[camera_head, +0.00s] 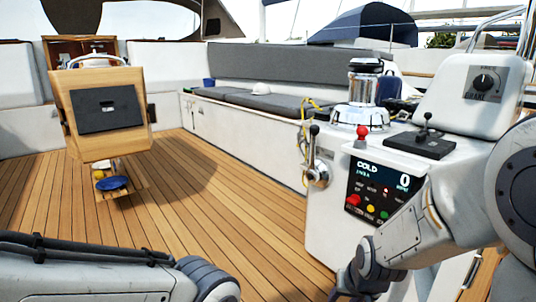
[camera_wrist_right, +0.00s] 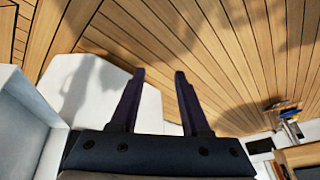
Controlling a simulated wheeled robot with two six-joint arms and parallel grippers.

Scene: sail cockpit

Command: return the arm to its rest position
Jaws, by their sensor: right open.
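My right gripper (camera_wrist_right: 158,74) shows in the right wrist view with its two dark fingers apart and nothing between them. Wooden deck planks and a white surface lie behind the fingers. In the head view my right arm comes in from the right and bends down in front of the white console (camera_head: 322,220). Its wrist end is at the bottom edge, and the fingers cannot be made out there. My left arm crosses the lower left corner of the head view, and its gripper is out of the picture.
The console carries a control panel (camera_head: 380,192), a chrome lever (camera_head: 315,160), a red knob (camera_head: 362,132), a winch (camera_head: 364,85) and a black joystick (camera_head: 424,135). A wooden pedestal table (camera_head: 72,100) stands at left. The teak deck (camera_head: 215,220) between is clear.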

